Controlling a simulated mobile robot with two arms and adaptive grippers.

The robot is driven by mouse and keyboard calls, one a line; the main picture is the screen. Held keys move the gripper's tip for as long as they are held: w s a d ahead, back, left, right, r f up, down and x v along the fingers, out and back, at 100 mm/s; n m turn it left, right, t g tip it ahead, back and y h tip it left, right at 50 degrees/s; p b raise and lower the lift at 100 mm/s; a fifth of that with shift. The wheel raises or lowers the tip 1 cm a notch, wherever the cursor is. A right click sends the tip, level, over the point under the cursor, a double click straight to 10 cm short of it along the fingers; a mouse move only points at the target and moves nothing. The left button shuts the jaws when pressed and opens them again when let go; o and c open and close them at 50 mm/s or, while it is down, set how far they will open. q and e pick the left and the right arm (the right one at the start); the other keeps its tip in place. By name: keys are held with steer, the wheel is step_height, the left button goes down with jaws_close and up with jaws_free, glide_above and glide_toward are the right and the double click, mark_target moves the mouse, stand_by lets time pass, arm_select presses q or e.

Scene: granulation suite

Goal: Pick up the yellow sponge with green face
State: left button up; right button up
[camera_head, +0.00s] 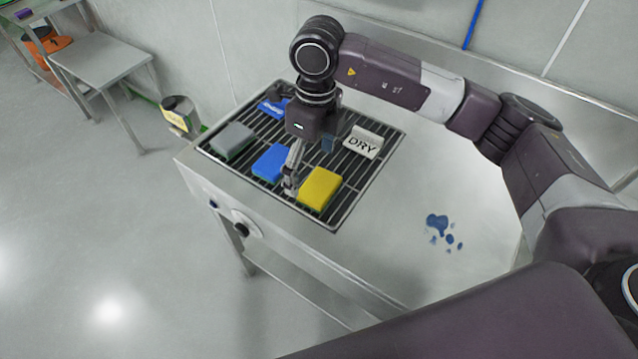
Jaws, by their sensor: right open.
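The yellow sponge (320,188) lies on the dark slatted rack (341,217) at its front right corner. A thin strip of green shows along its lower edge; the rest of its green face is hidden. My right gripper (290,186) points down over the rack, just left of the yellow sponge, between it and a blue sponge (270,163). It is open and holds nothing that I can see. Whether its fingers touch either sponge, I cannot tell. My left gripper is out of view.
A grey sponge (233,140), a blue item (273,107) and a white "DRY" block (362,143) also sit on the rack. Blue spills (441,231) mark the steel table (400,262) at right. A small bin (180,115) stands beside the table's left edge.

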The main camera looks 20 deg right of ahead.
mark_target(317, 184)
steer(key=shift+w+d+h, duration=0.3)
steer(key=shift+d+h, duration=0.1)
steer(key=shift+d, duration=0.5)
steer(key=shift+d+f, duration=0.1)
steer(key=shift+d, duration=0.05)
steer(key=shift+s+f+p, duration=0.1)
steer(key=shift+f+p, duration=0.4)
steer(key=shift+f, duration=0.35)
steer(key=f, duration=0.1)
steer(key=f+p, duration=0.1)
steer(key=f, duration=0.1)
steer(key=f+p, duration=0.1)
steer(key=shift+w+f, duration=0.2)
steer(key=shift+w, duration=0.2)
steer(key=shift+f, duration=0.55)
steer(key=c, duration=1)
